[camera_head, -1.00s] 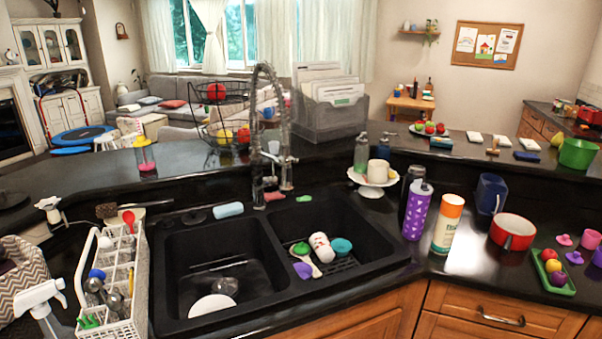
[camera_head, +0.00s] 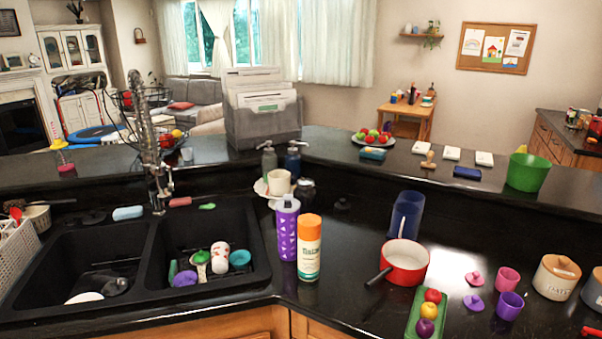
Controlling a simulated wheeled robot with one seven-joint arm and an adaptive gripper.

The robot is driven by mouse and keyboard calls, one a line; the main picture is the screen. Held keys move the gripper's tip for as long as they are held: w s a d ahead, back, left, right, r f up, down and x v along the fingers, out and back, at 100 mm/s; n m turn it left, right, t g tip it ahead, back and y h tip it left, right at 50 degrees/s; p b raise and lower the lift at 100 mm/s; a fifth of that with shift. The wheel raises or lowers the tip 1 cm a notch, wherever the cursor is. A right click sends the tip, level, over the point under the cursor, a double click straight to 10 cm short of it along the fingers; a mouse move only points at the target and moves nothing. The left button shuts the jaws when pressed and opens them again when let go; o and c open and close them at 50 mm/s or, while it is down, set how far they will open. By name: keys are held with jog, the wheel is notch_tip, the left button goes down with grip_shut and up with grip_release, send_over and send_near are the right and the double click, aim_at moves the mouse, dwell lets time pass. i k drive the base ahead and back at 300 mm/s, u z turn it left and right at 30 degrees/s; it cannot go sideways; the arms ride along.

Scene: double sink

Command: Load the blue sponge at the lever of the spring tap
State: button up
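A light blue sponge (camera_head: 127,213) lies flat on the black rim behind the left basin, left of the tap's base. The spring tap (camera_head: 149,135) stands upright behind the divide between the two basins, its coiled neck rising above the raised counter. Its lever is near the base (camera_head: 160,188) but is too small to make out clearly. A pinkish-red block (camera_head: 180,202) and a small green one (camera_head: 207,206) lie right of the tap. My gripper is not in view.
The double sink (camera_head: 262,262) holds a cup, bowl and brush on the right and a white dish on the left. A purple bottle (camera_head: 285,232), orange-capped bottle (camera_head: 309,250) and red pan (camera_head: 406,260) stand on the counter to the right.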

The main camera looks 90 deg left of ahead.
aim_at(172, 187)
jog(key=u, duration=0.05)
jog(key=i, duration=0.7)
jog(key=u, duration=3.8)
jog(key=k, duration=0.6)
jog(key=u, duration=0.6)
jog(key=i, duration=0.9)
jog(key=z, duration=0.2)
